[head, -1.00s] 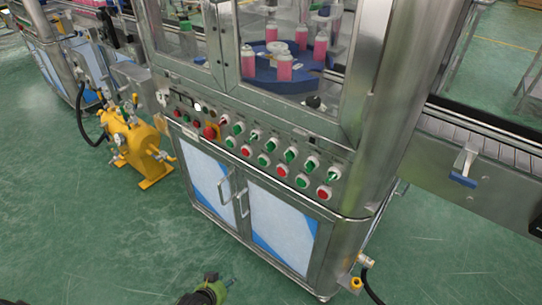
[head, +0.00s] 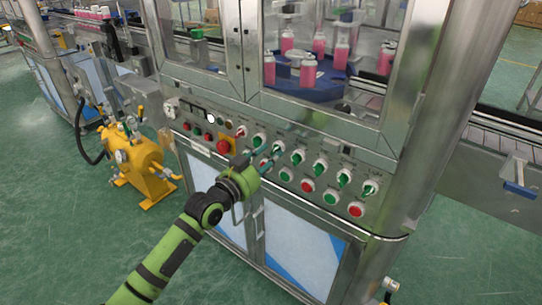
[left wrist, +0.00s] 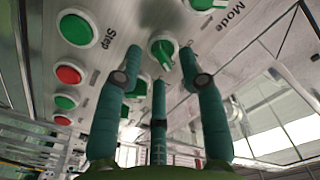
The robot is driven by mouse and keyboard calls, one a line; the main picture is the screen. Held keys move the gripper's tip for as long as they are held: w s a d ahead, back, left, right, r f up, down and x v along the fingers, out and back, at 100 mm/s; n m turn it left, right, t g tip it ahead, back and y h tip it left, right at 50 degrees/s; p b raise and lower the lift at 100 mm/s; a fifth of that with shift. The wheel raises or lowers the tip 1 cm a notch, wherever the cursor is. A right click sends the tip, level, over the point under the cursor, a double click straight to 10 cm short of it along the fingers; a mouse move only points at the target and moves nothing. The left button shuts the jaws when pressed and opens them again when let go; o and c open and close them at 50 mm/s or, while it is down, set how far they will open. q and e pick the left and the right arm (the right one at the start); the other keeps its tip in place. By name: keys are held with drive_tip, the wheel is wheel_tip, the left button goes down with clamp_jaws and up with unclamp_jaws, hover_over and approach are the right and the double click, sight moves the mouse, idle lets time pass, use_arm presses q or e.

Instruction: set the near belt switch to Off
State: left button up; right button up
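The steel control panel (head: 335,152) carries an upper row of green-and-white rotary switches and a lower row of round red and green buttons. I cannot read which switch is the near belt one. My left gripper (head: 273,154) reaches in front of the panel at a switch (head: 279,149) in the upper row. In the left wrist view, a green knob (left wrist: 163,48) lies between the spread fingertips of the left gripper (left wrist: 160,60). The fingers are apart; contact with the knob cannot be told. My right gripper is out of view.
Green and red buttons (left wrist: 76,28) lie beside the fingers in the left wrist view. A red emergency stop (head: 223,146) is left of the gripper. Cabinet doors (head: 300,240) are below the panel. A yellow machine (head: 143,165) stands on the floor at left.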

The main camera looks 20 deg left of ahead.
use_arm(q)
drive_tip(key=shift+w+d, duration=0.25)
drive_tip(key=shift+w, duration=0.35)
clamp_jaws()
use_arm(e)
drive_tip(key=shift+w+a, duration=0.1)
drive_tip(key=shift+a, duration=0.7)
